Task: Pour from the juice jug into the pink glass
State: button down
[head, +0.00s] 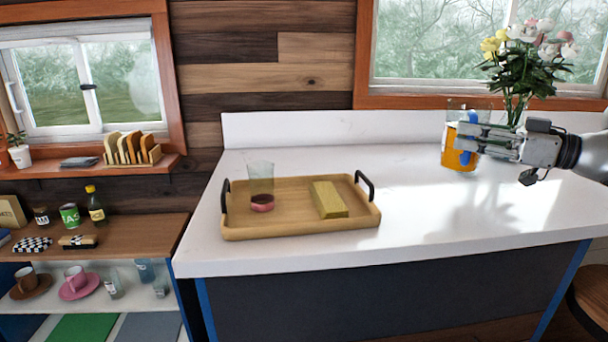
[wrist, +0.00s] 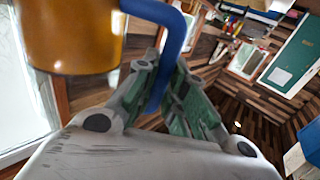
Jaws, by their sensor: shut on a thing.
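The juice jug (head: 450,156) is clear with orange juice in it and stands upright at the right of the counter. Whether its base touches the counter is hard to tell. My gripper (head: 466,138) comes from the right and is shut on the jug's blue handle. In the wrist view the jug (wrist: 70,38) fills the upper left, and its blue handle (wrist: 178,45) runs down between my fingers (wrist: 160,88). The pink glass (head: 262,203), clear above with a pink bottom, stands upright on the left part of the wooden tray, well away from the jug.
The wooden tray (head: 290,231) with black handles also holds a yellow-green block (head: 328,200). A flower vase (head: 514,110) stands close behind my gripper. The white counter (head: 408,205) is clear between tray and jug. Shelves with cups and jars are at the left.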

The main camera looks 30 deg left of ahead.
aim_at(260, 174)
jog(key=u, duration=0.4)
jog(key=k+u, duration=0.15)
jog(key=u, duration=0.7)
jog(key=i+l+u, duration=0.1)
jog(key=u, duration=0.25)
jog(key=i+l+z, duration=0.15)
jog(key=l+z, duration=0.25)
jog(key=j, duration=0.1)
